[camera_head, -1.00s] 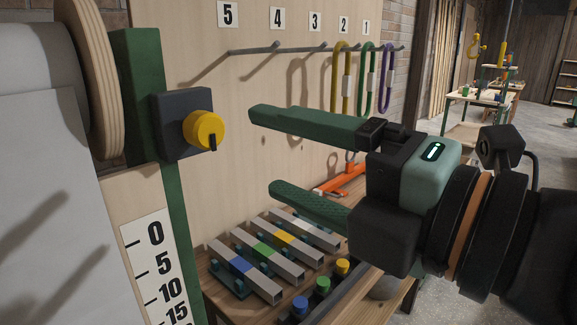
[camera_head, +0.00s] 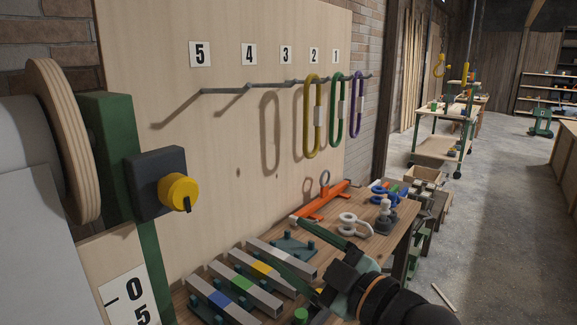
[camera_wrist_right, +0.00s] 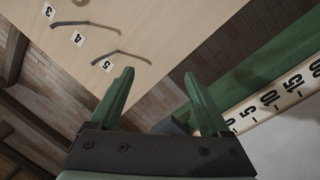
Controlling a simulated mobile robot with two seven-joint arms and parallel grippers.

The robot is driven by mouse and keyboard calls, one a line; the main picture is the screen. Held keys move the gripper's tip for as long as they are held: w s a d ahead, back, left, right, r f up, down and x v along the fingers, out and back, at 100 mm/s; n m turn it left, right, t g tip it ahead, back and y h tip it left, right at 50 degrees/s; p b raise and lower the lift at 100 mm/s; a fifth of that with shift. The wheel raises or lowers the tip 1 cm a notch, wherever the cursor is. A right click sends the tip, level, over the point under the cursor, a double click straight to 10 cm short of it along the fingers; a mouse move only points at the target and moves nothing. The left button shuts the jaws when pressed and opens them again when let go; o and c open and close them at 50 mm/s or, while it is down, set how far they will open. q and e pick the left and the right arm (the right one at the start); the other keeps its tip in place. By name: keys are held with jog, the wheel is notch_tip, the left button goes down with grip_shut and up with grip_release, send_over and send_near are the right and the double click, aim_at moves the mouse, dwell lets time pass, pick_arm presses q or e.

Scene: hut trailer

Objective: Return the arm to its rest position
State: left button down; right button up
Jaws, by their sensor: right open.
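My right gripper (camera_head: 285,237) is low in the head view, over the workbench, with its two green fingers apart. Its wrist and arm come in from the bottom right. In the right wrist view the fingers (camera_wrist_right: 158,78) stand open with nothing between them, facing the wooden board. My left gripper is not in view. A yellow knob (camera_head: 178,192) on a dark box is at the left, well clear of the right gripper.
A pegboard (camera_head: 230,130) with numbered hooks carries yellow (camera_head: 306,120), green (camera_head: 332,110) and purple (camera_head: 354,100) loops. Coloured bars (camera_head: 245,285) and an orange tool (camera_head: 322,204) lie on the bench near the gripper. Floor at right is open.

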jog(key=s+d+f+m+h+p, duration=0.1)
jog(key=d+f+m+h, duration=0.3)
jog(key=f, duration=0.6)
jog(key=s+d+f+m+h+p, duration=0.1)
jog(key=d+f+m+p, duration=0.3)
jog(key=f, duration=0.7)
jog(key=s+d+f+m+g+h, duration=0.2)
jog(key=s+d+f+m, duration=0.1)
jog(key=s+f, duration=0.6)
jog(key=s+d+f+m+g+h, duration=0.2)
jog(key=s+d+f+m, duration=0.1)
jog(key=s+f, duration=0.6)
jog(key=shift+s+d+f+h, duration=0.15)
jog(key=shift+d+f+h, duration=0.3)
jog(key=shift+d, duration=0.3)
jog(key=shift+s+f, duration=0.1)
jog(key=shift+c, duration=0.3)
